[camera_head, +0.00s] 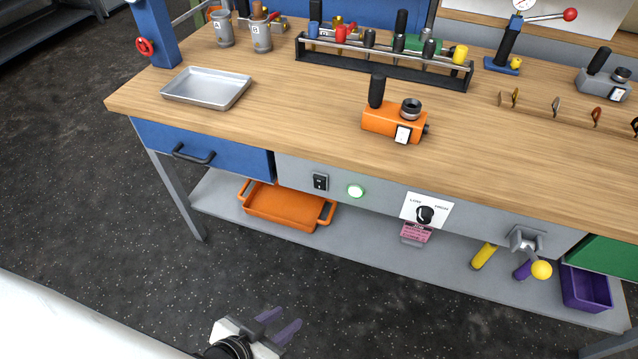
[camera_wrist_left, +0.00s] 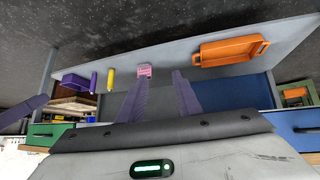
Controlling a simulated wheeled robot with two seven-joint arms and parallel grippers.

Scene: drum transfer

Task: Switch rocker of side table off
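The rocker switch (camera_head: 320,182) is a small black switch with a white mark, on the grey front panel (camera_head: 296,174) of the workbench, right of the blue drawer. I cannot tell which side of the rocker is pressed. My left gripper (camera_head: 279,322) is low at the bottom, in front of and well below the switch. Its two purple fingers are apart and empty; they also show in the left wrist view (camera_wrist_left: 160,97). A purple shape at that view's left edge may be my right gripper (camera_wrist_left: 24,110).
A LOW/HIGH knob (camera_head: 425,214) is further right on the panel. A blue drawer (camera_head: 206,148) with a black handle is to the left. An orange tray (camera_head: 286,206) sits on the lower shelf. The floor before the bench is clear.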

